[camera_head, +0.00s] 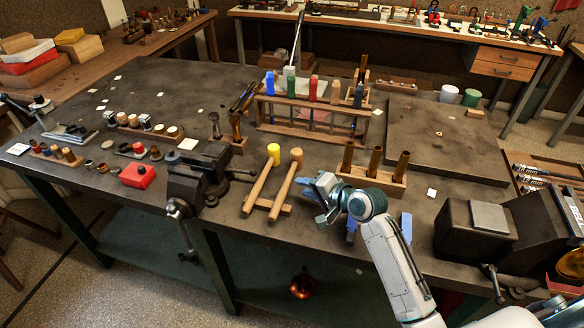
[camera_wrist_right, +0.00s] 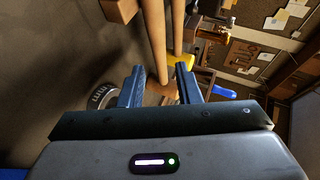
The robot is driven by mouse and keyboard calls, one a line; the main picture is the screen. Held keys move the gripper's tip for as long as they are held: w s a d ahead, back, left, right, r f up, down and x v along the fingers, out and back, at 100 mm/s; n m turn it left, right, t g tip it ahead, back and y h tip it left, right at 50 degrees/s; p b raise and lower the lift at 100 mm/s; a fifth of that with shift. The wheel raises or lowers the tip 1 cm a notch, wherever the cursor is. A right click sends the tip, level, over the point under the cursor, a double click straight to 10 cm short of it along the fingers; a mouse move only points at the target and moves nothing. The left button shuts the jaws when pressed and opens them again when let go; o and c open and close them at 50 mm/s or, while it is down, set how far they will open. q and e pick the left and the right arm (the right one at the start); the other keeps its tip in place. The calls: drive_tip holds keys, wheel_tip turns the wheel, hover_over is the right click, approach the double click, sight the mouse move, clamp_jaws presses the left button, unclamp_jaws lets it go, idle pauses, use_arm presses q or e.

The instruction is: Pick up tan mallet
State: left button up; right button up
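The tan mallet (camera_head: 285,187) has a pale wooden head and handle and leans on a low wooden rest (camera_head: 267,206) on the workbench. Beside it on the left lies a similar mallet with a yellow head (camera_head: 273,154). My right gripper (camera_head: 316,192) is just right of the tan mallet's handle. In the right wrist view my right gripper (camera_wrist_right: 160,86) is open, its two blue-grey fingers apart. The tan mallet's handle (camera_wrist_right: 156,45) runs down between the fingers in that picture; contact cannot be told. The yellow head (camera_wrist_right: 181,60) shows behind. My left gripper is not in view.
A dark vise (camera_head: 198,178) stands left of the mallets. A wooden block with brass tubes (camera_head: 372,178) is behind my right wrist, and a tool rack (camera_head: 312,105) stands farther back. Another vise (camera_head: 475,230) is at the right. A red box (camera_head: 137,175) sits at left.

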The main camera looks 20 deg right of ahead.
sight(290, 183)
drive_tip(key=shift+w+a+f, duration=0.15)
drive_tip(key=shift+w, duration=0.15)
drive_tip(key=p+x, duration=0.2)
drive_tip(key=x, duration=0.3)
drive_tip(key=shift+w, duration=0.1)
drive_tip(key=shift+w+f, duration=0.1)
drive_tip(key=shift+w, duration=0.05)
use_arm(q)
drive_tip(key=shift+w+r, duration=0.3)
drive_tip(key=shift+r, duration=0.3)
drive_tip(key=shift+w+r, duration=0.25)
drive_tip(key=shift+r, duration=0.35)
use_arm(e)
clamp_jaws()
